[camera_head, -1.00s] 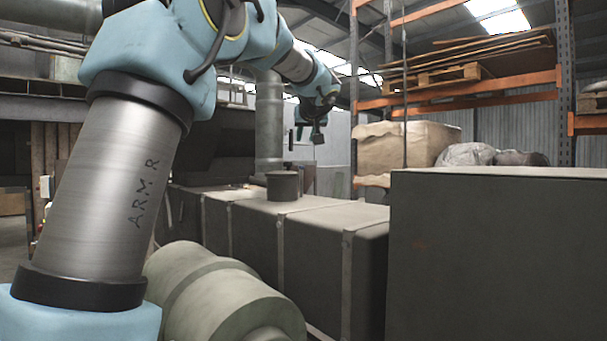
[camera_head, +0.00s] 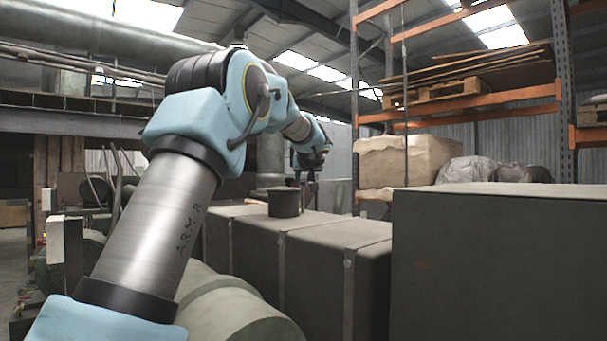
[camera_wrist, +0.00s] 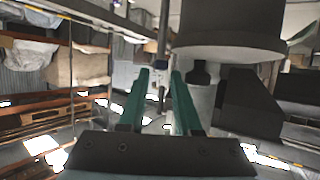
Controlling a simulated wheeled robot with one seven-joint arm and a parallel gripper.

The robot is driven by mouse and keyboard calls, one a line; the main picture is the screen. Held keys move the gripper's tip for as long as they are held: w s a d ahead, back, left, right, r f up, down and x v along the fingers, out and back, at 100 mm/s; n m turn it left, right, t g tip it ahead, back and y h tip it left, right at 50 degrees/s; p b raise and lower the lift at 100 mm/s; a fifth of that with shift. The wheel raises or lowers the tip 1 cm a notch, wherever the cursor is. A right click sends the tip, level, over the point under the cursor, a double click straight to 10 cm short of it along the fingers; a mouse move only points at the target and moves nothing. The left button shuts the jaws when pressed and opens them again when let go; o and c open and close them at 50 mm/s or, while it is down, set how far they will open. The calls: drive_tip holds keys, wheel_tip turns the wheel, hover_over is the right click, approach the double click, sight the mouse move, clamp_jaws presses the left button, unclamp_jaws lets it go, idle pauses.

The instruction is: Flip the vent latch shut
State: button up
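The vent latch cannot be made out with certainty. A dark round vent-like stub (camera_head: 284,202) stands on a long grey box duct (camera_head: 255,232) in the head view. In the wrist view, which is upside down, a large dark cylinder (camera_wrist: 230,30) fills the top right. A thin upright rod (camera_wrist: 163,38) shows beside it, in line with the gap between my fingers; whether it is the latch I cannot tell. My gripper (camera_head: 310,180) is small and far off, just above and right of the stub. In the wrist view my gripper's green fingers (camera_wrist: 160,72) are apart, with nothing visibly held.
A large grey-green box (camera_head: 500,262) blocks the right foreground. Fat rounded pipes (camera_head: 235,315) lie below my arm. A wrapped carton (camera_head: 395,162) and orange-beamed racking (camera_head: 475,105) stand behind. The space above the duct is mostly open.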

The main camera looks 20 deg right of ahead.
drive_tip(key=shift+w+d+f, duration=0.15)
drive_tip(key=shift+w+f, duration=0.15)
drive_tip(key=shift+w, duration=0.3)
clamp_jaws()
